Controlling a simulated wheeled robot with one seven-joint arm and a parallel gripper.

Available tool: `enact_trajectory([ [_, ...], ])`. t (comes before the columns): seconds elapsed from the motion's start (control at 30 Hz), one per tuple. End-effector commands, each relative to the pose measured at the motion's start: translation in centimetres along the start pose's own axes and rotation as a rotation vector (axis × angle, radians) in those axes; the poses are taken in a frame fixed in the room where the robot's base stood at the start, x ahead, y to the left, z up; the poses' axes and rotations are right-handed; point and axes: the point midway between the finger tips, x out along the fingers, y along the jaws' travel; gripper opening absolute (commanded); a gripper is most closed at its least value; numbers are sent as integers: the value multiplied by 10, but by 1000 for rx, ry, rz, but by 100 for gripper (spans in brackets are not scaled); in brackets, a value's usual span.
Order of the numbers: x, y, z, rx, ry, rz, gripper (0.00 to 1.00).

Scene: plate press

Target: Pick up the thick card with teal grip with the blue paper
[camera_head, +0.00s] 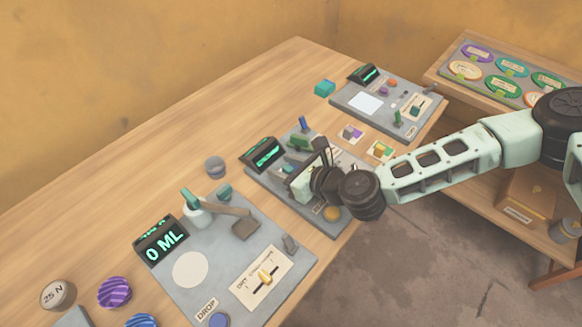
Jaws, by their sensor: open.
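My gripper (308,178) reaches in from the right, low over the middle grey station (262,188). Its jaws are open, and the pale part at its tip hides much of that station. I cannot make out a card with a teal grip and blue paper for certain. No blue paper shows clearly.
A front station (190,270) has a "0 ML" display (161,241) and a slider. A back station (385,105) carries a white square and small knobs. A grey cup (215,166) stands left of my gripper. A rack of oval labels (505,70) is at upper right. The table's left side is mostly clear.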

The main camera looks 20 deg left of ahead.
Motion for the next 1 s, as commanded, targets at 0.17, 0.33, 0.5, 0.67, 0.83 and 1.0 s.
enact_trajectory([
  [0.17, 10, 0, 0, 0, 0, 0, 42],
  [0.33, 10, 0, -1, 0, 0, 0, 42],
  [0.5, 10, 0, -1, 0, 0, 0, 0],
  [0.67, 10, 0, -1, 0, 0, 0, 0],
  [0.83, 9, 0, 1, -1, 0, 0, 0],
  [1.0, 1, 0, 20, -2, -3, 0, 0],
])
